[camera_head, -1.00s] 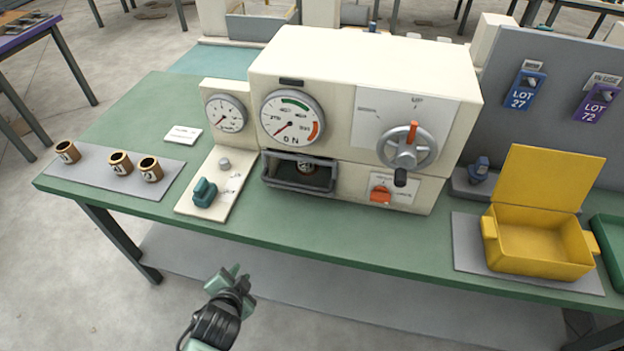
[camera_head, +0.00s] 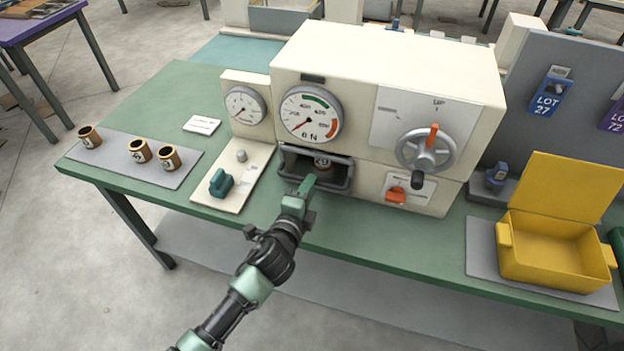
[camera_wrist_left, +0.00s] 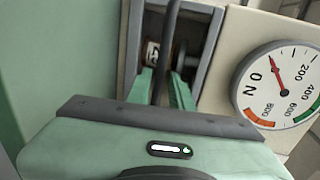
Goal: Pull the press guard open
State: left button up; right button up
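The press guard (camera_head: 345,178) is a dark grey frame across the opening low on the front of the cream press (camera_head: 385,70). A small ring-shaped part with a number (camera_head: 322,163) sits inside the opening behind it. My left gripper (camera_head: 307,184) is at the guard's lower bar. In the left wrist view, the fingers (camera_wrist_left: 163,92) lie on either side of the guard's dark bar (camera_wrist_left: 168,50), with a gap showing beside the bar. The gripper looks open around it. My right gripper is not in view.
A teal switch (camera_head: 220,182) on a cream plate stands left of the opening. Several numbered cups (camera_head: 139,151) stand on a grey mat at the left. A handwheel (camera_head: 426,150) and orange knob (camera_head: 396,195) are to the right, with a yellow box (camera_head: 555,250) further right.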

pick_arm(q)
jog(key=shift+x, duration=1.55)
grip_shut()
jog(key=shift+s, duration=0.1)
